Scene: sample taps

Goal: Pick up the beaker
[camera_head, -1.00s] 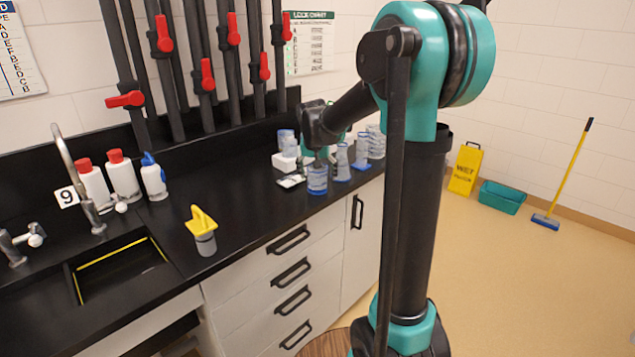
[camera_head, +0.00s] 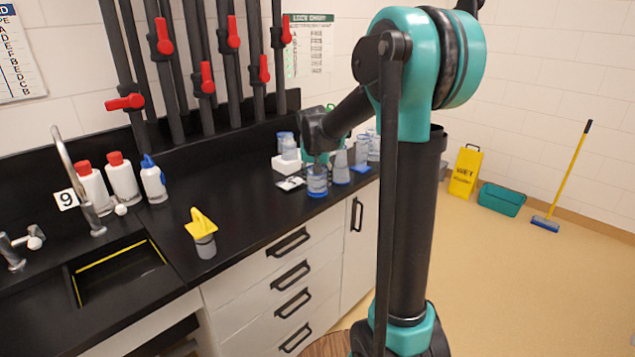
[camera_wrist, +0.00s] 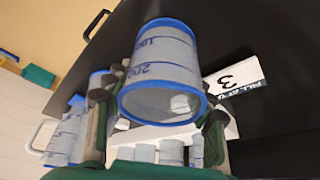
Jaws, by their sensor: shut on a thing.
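The beaker (camera_head: 317,183) is a clear cup with blue rims and blue markings, near the counter's front edge in the head view. In the wrist view the beaker (camera_wrist: 162,62) fills the upper middle, with its open mouth towards the camera. My gripper (camera_wrist: 165,102) is shut on it, with one finger on each side of its wall. In the head view my gripper is small and partly hidden by the wrist above the beaker. I cannot tell whether its base touches the counter.
A conical flask (camera_head: 341,166) and other glassware stand close right of the beaker. A white rack (camera_head: 286,163) is behind it. A number 3 card (camera_wrist: 236,84) lies beside it.

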